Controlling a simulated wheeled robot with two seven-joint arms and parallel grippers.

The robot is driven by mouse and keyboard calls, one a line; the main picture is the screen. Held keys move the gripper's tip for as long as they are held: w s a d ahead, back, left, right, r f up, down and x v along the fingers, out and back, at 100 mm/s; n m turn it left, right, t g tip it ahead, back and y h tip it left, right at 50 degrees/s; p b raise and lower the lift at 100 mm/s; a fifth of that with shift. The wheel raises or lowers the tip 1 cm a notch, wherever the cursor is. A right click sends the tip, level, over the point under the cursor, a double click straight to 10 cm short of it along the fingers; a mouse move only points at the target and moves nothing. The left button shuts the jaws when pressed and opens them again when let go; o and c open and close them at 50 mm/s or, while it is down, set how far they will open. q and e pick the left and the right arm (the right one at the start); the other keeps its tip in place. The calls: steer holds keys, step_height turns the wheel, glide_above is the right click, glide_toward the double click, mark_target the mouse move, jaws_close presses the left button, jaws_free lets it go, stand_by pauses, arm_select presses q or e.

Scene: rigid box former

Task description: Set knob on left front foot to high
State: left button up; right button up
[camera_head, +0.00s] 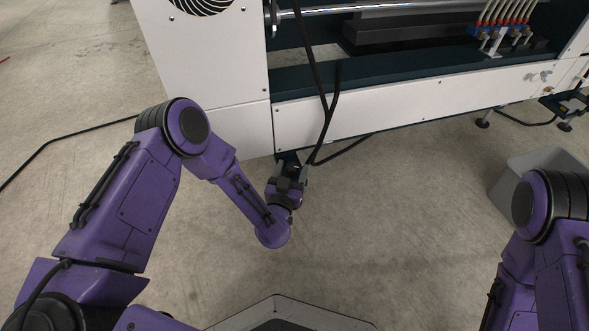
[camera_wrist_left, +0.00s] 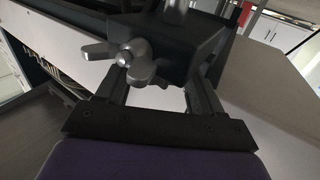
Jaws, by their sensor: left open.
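In the left wrist view a grey metal wing knob (camera_wrist_left: 128,62) sits on a dark block (camera_wrist_left: 172,52), which belongs to the foot under the machine. My left gripper (camera_wrist_left: 155,88) is open, with one finger on each side of the space in front of the block. The knob lies just beyond, near the left finger; I cannot tell if they touch. In the head view my left gripper (camera_head: 290,172) is at the lower edge of the white machine (camera_head: 345,122), below its left corner. It mostly hides the foot there. My right gripper is outside the view.
Black cables (camera_head: 328,115) hang down the machine front just right of my left gripper. A grey bin (camera_head: 508,178) stands on the floor at right, near my right arm. Another foot (camera_head: 483,122) shows farther right. The concrete floor between is clear.

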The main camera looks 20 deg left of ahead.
arm_select(q)
steer(key=c, duration=1.1)
steer(key=shift+o, duration=0.2)
steer(key=shift+y, duration=0.3)
